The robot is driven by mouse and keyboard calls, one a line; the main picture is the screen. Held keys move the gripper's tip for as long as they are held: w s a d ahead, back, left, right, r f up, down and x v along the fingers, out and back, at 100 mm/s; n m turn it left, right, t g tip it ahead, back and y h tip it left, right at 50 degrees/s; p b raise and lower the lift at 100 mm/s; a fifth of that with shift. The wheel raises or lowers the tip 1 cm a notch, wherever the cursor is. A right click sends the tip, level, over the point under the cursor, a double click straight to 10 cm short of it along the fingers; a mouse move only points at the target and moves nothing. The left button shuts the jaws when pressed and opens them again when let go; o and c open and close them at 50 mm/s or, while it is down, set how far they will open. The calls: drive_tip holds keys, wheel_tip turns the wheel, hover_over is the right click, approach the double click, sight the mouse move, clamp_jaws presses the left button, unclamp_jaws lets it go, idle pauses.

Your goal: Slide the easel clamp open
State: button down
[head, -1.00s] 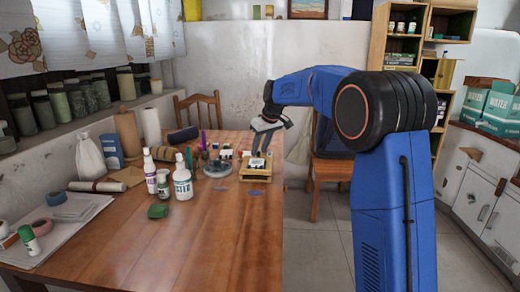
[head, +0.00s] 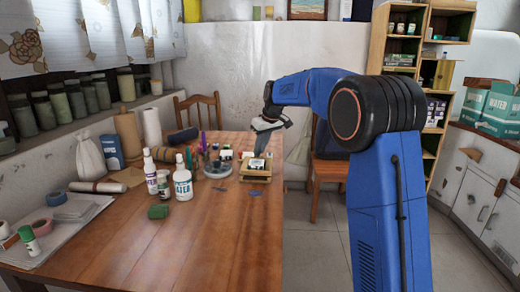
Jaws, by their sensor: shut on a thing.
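The small wooden easel (head: 256,179) stands on the table near its right edge, with a dark and white piece on it. My gripper (head: 261,150) reaches down to the top of the easel from the back right. Its grey fingers look closed together there, shut on the easel clamp. The clamp itself is too small and too covered by the fingers to make out clearly.
A grey round dish (head: 217,170) and small jars stand just left of the easel. The front of the wooden table (head: 200,245) is clear. A chair (head: 330,165) stands to the right.

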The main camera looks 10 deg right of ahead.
drive_tip(key=c, duration=1.7)
unclamp_jaws()
drive_tip(key=shift+w+d, duration=0.15)
drive_tip(key=shift+w, duration=0.1)
drive_tip(key=shift+r, duration=0.15)
drive_tip(key=v, duration=1.7)
drive_tip(key=shift+s, duration=0.1)
